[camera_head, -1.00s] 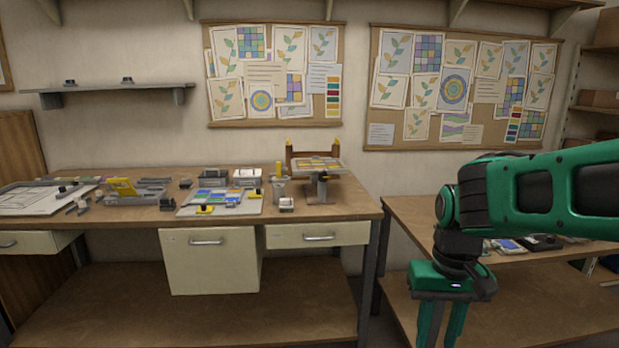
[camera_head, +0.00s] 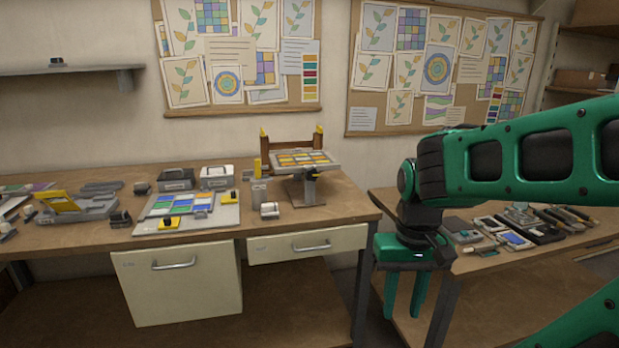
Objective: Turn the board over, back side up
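A board with rows of coloured panes, mostly yellow and orange, sits in a grey frame (camera_head: 304,161) on a short dark stand (camera_head: 308,188) near the right end of the workbench. The coloured face points up and is slightly tilted. Another board with blue, green and white panes (camera_head: 180,206) lies on a grey plate (camera_head: 226,218) left of it, with yellow clips. I cannot tell from the view alone which one the task means. My gripper (camera_head: 404,310) points down in front of the gap between the benches, right of and below both boards. Its two green fingers are apart and nothing is between them.
A brown rack with yellow tips (camera_head: 291,141) stands behind the stand. Small grey boxes (camera_head: 216,177) and a yellow-grey fixture (camera_head: 75,206) stand on the workbench (camera_head: 262,222). A lower side table (camera_head: 476,264) at right holds tools and small devices.

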